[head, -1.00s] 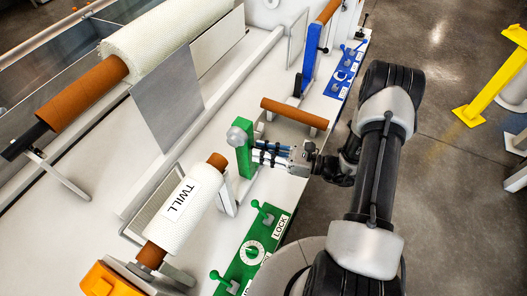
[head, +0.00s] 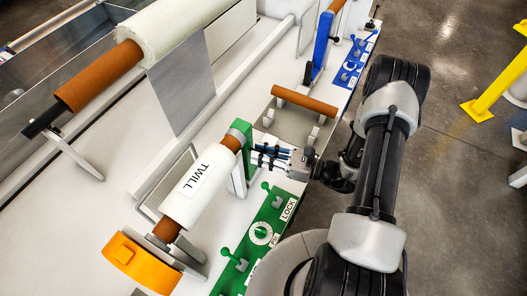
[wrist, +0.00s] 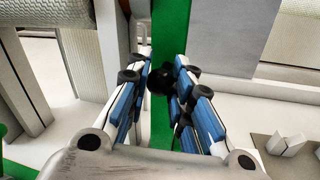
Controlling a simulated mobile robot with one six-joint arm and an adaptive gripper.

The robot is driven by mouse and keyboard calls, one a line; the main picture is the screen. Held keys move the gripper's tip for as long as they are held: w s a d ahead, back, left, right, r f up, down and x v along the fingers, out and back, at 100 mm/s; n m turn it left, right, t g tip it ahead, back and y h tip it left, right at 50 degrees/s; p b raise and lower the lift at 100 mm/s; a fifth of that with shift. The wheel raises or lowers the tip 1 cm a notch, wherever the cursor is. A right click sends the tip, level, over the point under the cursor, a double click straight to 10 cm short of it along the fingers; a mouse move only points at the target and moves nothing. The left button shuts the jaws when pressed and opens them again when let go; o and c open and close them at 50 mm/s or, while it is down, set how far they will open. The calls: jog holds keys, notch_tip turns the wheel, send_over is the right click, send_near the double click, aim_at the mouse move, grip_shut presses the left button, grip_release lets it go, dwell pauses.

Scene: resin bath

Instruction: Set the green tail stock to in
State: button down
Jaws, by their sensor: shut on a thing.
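My gripper (head: 261,157) is at the tail stock's right side. In the wrist view my gripper (wrist: 164,76) is shut on a black knob (wrist: 159,80) in front of the green tail stock (wrist: 172,30). The fingers partly hide the knob.
A green panel (head: 235,268) with levers, a dial and a LOCK label lies on the near bench edge. A loose brown tube (head: 305,101) rests behind my gripper. A blue stand (head: 320,45) is farther back.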

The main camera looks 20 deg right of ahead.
jog(key=shift+s+a+f, duration=0.1)
jog(key=shift+s+a, duration=0.1)
jog(key=shift+s, duration=0.05)
jog(key=c, duration=1.4)
grip_release()
jog(key=shift+d, duration=0.1)
jog(key=shift+s+d, duration=0.1)
jog(key=shift+d, duration=0.15)
jog(key=v, duration=1.1)
jog(key=shift+s+d, duration=0.1)
